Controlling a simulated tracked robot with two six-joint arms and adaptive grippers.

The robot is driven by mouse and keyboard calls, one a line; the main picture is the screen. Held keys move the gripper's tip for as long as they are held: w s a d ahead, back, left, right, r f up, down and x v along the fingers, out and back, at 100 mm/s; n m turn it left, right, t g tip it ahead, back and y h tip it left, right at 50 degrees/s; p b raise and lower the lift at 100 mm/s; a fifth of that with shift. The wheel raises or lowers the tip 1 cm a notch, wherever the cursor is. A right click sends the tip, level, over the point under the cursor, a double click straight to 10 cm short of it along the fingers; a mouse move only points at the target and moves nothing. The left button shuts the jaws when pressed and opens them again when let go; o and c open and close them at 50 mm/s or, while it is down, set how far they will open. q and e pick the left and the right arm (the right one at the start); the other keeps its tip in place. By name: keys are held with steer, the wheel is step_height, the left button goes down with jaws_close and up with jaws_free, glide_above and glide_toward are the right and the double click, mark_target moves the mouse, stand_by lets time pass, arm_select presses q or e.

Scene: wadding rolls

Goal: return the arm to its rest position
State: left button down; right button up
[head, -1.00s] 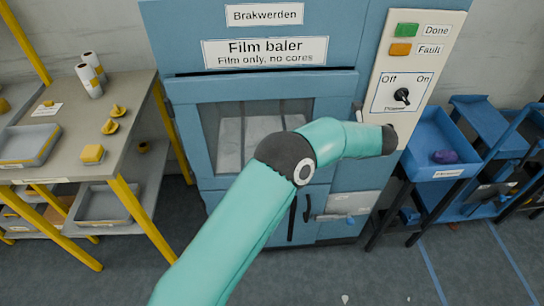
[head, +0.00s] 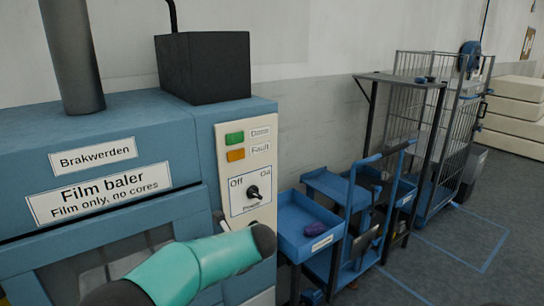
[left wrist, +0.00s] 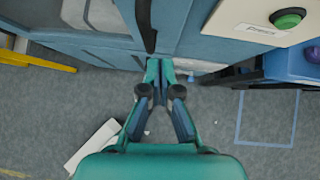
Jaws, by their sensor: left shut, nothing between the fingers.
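My left gripper (left wrist: 159,72) shows in the left wrist view with its fingertips together and nothing between them. It hangs in front of the lower part of the blue film baler (left wrist: 200,30), with grey floor below. In the head view a teal arm of mine (head: 200,265) reaches across the baler's front (head: 130,110), its dark end just below the control panel (head: 248,170). No gripper shows in the head view, and my right gripper is in neither view.
The panel carries a black rotary switch (head: 253,192), a green lamp (head: 234,138) and an orange lamp (head: 235,155). A wire cage trolley (head: 455,120) stands farther right. Open floor lies at the right (head: 490,235).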

arm_select(q)
steer(key=s+a+f+m+y, duration=0.1)
steer(key=s+a+f+m, duration=0.35)
steer(key=a+f, duration=0.45)
steer(key=s+a+f+m, duration=0.3)
steer(key=a+f+m, duration=0.35)
steer(key=f, duration=0.45)
steer(key=s+d+f+m+g+h, duration=0.1)
steer(key=s+d+f+m+h, duration=0.45)
steer(key=s+f+m, duration=0.5)
steer(key=s+d+m+g+h, duration=0.4)
steer(key=s+d+m, duration=0.8)
steer(key=s+m, duration=0.5)
steer(key=m+h, duration=0.1)
steer(key=m, duration=0.3)
steer(key=shift+d+r, duration=0.15)
steer(key=shift+d, duration=0.05)
steer(key=shift+h, duration=0.25)
